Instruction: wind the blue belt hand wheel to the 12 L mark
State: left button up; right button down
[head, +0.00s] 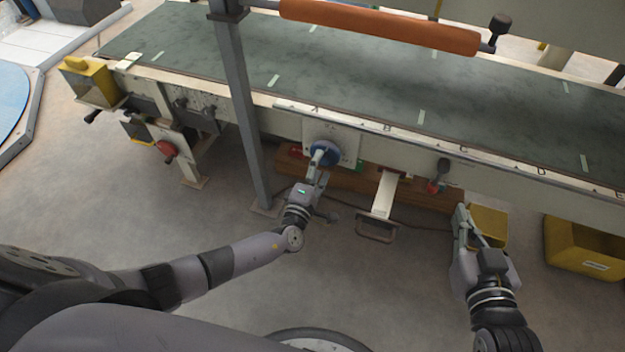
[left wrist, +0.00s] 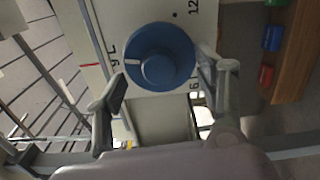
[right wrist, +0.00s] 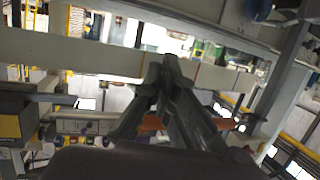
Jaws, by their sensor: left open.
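The blue hand wheel (head: 325,153) sits on a pale panel (head: 346,138) on the conveyor's near side. In the left wrist view, the wheel (left wrist: 160,58) carries a short white mark near its left edge. My left gripper (head: 319,165) is at the wheel. Its fingers (left wrist: 162,80) are open, one on each side of the wheel's lower part; I cannot tell whether they touch it. My right gripper (head: 462,210) is shut and empty, well right of the wheel.
A grey post (head: 240,110) stands just left of the wheel. A pale handle bar (head: 383,195) sticks out below the conveyor to the right. A red-based lever (head: 437,180) and yellow bins (head: 585,248) are farther right. The floor in front is mostly clear.

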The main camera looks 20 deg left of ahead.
pick_arm(q)
jog(key=shift+s+p, duration=0.5)
jog(key=shift+s, duration=0.65)
jog(key=shift+s+a+p, duration=0.1)
jog(key=shift+s+p, duration=0.4)
jog(key=shift+s, duration=0.7)
pick_arm(e)
jog(key=s+d+f+g+h, duration=0.1)
jog(key=s+d+f+g, duration=0.1)
jog(key=s+f+g, duration=0.3)
jog(key=shift+s+d+f+h, duration=0.3)
jog(key=shift+s+d+f, duration=0.1)
jog(key=shift+f, duration=0.85)
pick_arm(q)
jog(key=shift+c, duration=0.5)
pick_arm(e)
jog(key=shift+a, duration=0.1)
